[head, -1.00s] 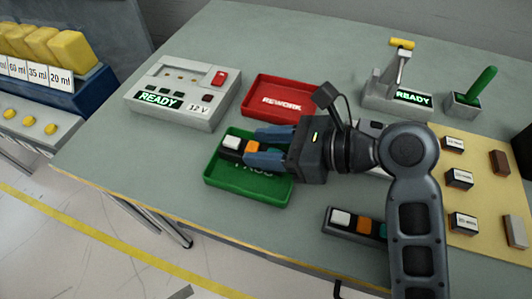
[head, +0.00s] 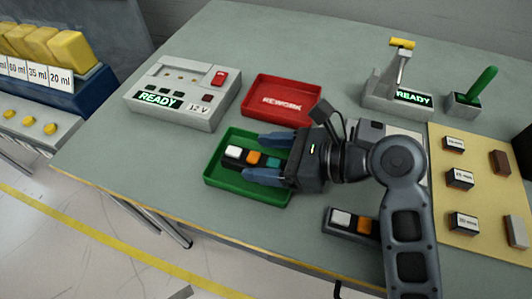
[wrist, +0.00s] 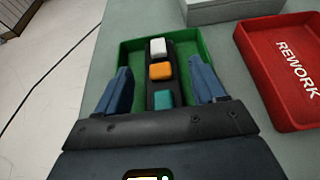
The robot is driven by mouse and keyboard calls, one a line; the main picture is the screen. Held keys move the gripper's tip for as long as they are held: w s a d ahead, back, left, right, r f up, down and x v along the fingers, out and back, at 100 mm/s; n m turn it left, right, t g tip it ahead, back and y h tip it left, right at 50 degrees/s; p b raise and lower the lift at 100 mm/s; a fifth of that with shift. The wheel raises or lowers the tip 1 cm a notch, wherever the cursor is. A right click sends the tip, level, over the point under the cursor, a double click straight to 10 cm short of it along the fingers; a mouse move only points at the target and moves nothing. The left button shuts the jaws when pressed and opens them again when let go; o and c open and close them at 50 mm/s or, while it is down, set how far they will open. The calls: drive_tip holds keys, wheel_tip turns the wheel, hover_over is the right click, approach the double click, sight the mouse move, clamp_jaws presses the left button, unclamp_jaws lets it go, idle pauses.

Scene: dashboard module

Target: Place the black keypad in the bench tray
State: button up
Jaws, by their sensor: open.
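A black keypad (head: 236,155) with white, orange and teal buttons lies in the green tray (head: 215,178). In the wrist view the keypad (wrist: 173,48) sits lengthwise in the green tray (wrist: 132,46). My gripper (head: 262,157) is open over the tray, one blue finger on each side of the keypad. In the wrist view gaps show between the keypad and both fingers of my gripper (wrist: 160,88). The near end of the keypad is hidden by my gripper. A second keypad (head: 342,219) with white and orange buttons lies on the table in front, partly hidden by my arm.
A red tray (head: 283,82) marked REWORK stands behind the green tray. A grey READY box (head: 207,104) with a red switch is behind left. A lever stand (head: 398,95) and a green-handled lever (head: 481,84) stand behind right. A tan board (head: 460,221) holds small blocks.

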drive_tip(key=shift+d+r, duration=0.2)
drive_tip(key=v, duration=1.1)
drive_tip(key=shift+s+d, duration=0.1)
drive_tip(key=shift+d, duration=0.1)
